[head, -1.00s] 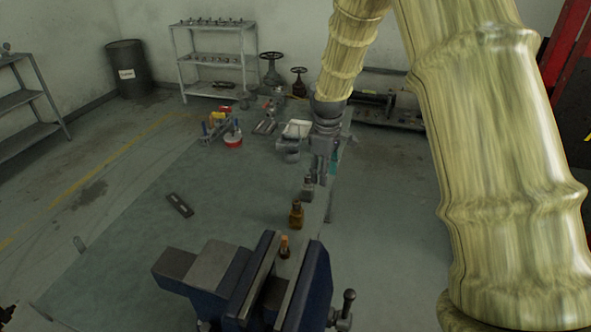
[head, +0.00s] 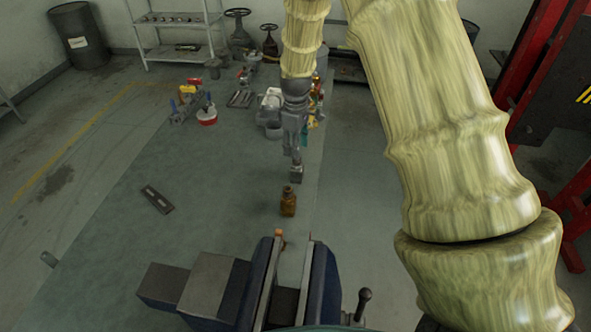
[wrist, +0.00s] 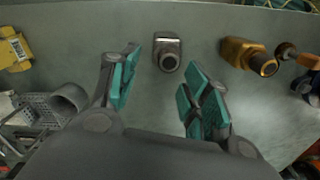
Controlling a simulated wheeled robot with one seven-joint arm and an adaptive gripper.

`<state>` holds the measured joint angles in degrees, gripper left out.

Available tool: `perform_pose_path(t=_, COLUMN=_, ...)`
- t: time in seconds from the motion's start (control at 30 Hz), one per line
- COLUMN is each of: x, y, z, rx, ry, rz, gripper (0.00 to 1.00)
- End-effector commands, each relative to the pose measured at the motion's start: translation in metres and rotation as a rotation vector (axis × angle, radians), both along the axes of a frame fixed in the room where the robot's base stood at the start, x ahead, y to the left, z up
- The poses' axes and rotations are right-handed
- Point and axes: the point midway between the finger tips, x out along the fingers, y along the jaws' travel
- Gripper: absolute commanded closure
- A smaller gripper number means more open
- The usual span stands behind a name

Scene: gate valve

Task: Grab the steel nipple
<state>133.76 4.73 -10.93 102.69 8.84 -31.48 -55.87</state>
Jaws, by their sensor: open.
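The steel nipple (wrist: 167,52) is a short grey metal piece with a round open end. In the wrist view it lies on the bench top, between and just beyond my fingertips. In the head view the grey piece (head: 296,174) shows just below my gripper (head: 292,148), partly overlapped by it. My gripper (wrist: 163,88) is open and empty, with teal pads on both sides of the line to the nipple. No contact is visible.
A blue vise (head: 300,280) stands at the near edge. A grey basket (wrist: 40,112) and a yellow item (wrist: 14,48) are left.

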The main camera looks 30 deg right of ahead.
Motion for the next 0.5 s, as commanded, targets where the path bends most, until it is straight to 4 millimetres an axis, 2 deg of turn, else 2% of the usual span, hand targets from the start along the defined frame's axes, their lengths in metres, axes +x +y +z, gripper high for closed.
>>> perform_pose_path(t=0.23, x=-0.012, y=0.001, z=0.0, rx=0.0, ry=-0.014, rz=-0.002, gripper=0.53)
perform_pose_path(t=0.5, x=-0.002, y=0.004, z=-0.033, rx=0.0, ry=-0.004, rz=0.001, gripper=0.53)
